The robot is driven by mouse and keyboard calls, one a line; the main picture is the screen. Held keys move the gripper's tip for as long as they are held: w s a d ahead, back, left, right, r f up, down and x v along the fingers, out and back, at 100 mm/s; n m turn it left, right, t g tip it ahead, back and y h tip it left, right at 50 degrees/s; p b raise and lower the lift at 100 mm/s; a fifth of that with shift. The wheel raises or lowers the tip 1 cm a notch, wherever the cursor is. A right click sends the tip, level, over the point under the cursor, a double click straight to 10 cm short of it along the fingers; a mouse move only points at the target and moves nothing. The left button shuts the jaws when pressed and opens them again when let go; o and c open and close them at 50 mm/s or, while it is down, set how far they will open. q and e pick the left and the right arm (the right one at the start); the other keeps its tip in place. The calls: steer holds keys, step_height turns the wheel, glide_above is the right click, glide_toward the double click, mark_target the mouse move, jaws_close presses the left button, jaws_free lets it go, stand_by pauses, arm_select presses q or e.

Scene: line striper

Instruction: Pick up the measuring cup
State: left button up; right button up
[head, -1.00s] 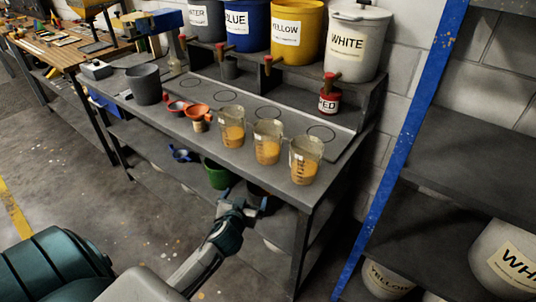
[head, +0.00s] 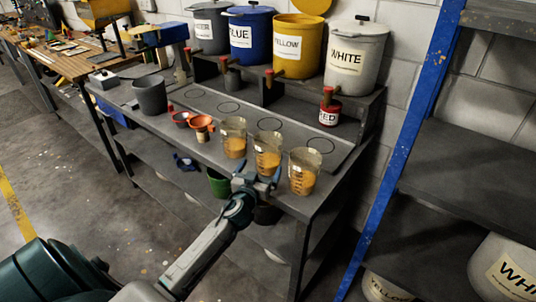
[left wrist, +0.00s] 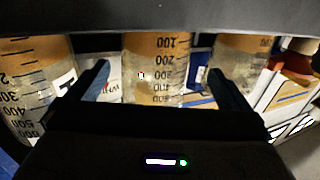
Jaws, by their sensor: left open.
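Three clear measuring cups with orange liquid stand in a row along the bench's front edge: a left one (head: 234,138), a middle one (head: 267,158) and a right one (head: 304,172). My left gripper (head: 257,173) is open and empty at the front edge, just before the middle cup. In the left wrist view, the middle cup (left wrist: 155,85) shows between the fingertips (left wrist: 158,67), with a cup on either side. Whether the fingers reach around it or stop short, I cannot tell. My right gripper is not in view.
The grey bench (head: 335,170) also holds red-orange small cups (head: 202,127), a grey pot (head: 150,95) and a red can (head: 329,113). Labelled buckets, including a white one (head: 355,58), stand on the raised shelf behind. A blue shelf post (head: 405,140) rises at right.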

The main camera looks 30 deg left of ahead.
mark_target(264, 164)
arm_select(q)
steer(key=x, duration=0.1)
steer(key=p+x, duration=0.1)
steer(key=x, duration=0.1)
steer(key=p+x, duration=0.1)
steer(key=shift+w+d+r, duration=0.2)
steer(key=shift+w+r, duration=0.1)
steer(key=shift+w+a+f, duration=0.15)
steer(key=shift+w+f, duration=0.05)
steer(key=shift+w, duration=0.25)
steer(key=shift+s+r, duration=0.1)
steer(key=c, duration=1)
steer(key=shift+c, duration=0.8)
